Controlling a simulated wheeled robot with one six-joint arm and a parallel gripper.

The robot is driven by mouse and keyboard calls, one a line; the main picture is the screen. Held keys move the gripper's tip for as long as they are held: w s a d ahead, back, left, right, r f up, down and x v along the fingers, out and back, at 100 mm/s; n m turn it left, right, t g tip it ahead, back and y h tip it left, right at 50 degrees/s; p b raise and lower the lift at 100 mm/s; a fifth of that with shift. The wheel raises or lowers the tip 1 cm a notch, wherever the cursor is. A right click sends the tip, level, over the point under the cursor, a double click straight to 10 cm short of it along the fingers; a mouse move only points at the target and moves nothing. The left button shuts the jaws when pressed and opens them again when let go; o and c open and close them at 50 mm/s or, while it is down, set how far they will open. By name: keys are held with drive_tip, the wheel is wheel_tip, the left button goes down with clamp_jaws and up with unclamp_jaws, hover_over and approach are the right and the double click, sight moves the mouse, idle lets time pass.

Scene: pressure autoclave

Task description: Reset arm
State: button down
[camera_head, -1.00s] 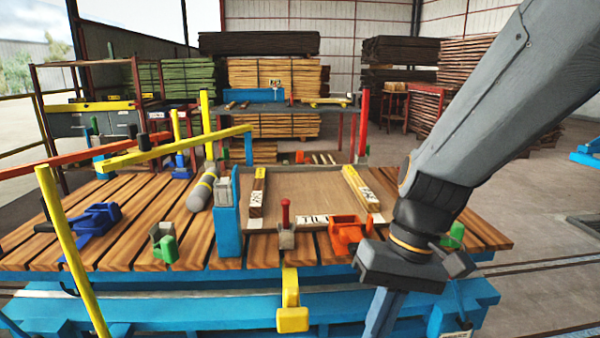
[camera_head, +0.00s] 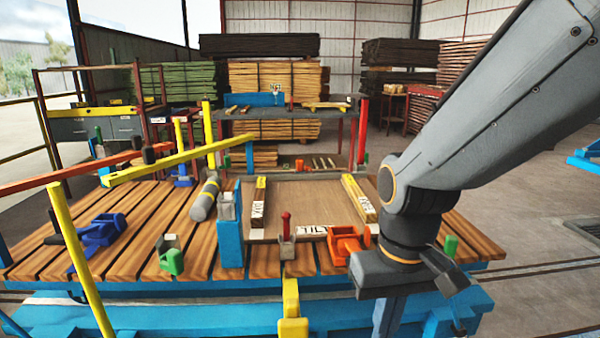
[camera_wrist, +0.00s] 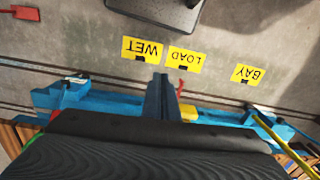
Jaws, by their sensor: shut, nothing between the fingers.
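My gripper (camera_head: 386,318) hangs pointing down at the front right of the wooden slatted table (camera_head: 130,237), beside its blue front frame. Its lower end runs near the bottom edge of the head view. In the wrist view my gripper (camera_wrist: 161,84) is shut with nothing in it, over the blue frame (camera_wrist: 110,101) and concrete floor. My arm reaches in from the upper right of the head view and covers part of the table's right side.
An orange clamp (camera_head: 346,243), a red-handled clamp (camera_head: 287,228) and a wooden-framed tray (camera_head: 300,194) are close left of my wrist. A yellow bracket (camera_head: 292,315) sticks out in front. Yellow WET (camera_wrist: 142,50), LOAD (camera_wrist: 184,57) and BAY (camera_wrist: 248,74) signs lie on the floor.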

drive_tip(key=d+r+m+p, duration=0.1)
drive_tip(key=d+r+p, duration=0.4)
drive_tip(key=p, duration=0.5)
drive_tip(key=shift+s+d+r+m, duration=0.25)
drive_tip(key=shift+d+r+m, duration=0.15)
drive_tip(key=shift+d, duration=0.2)
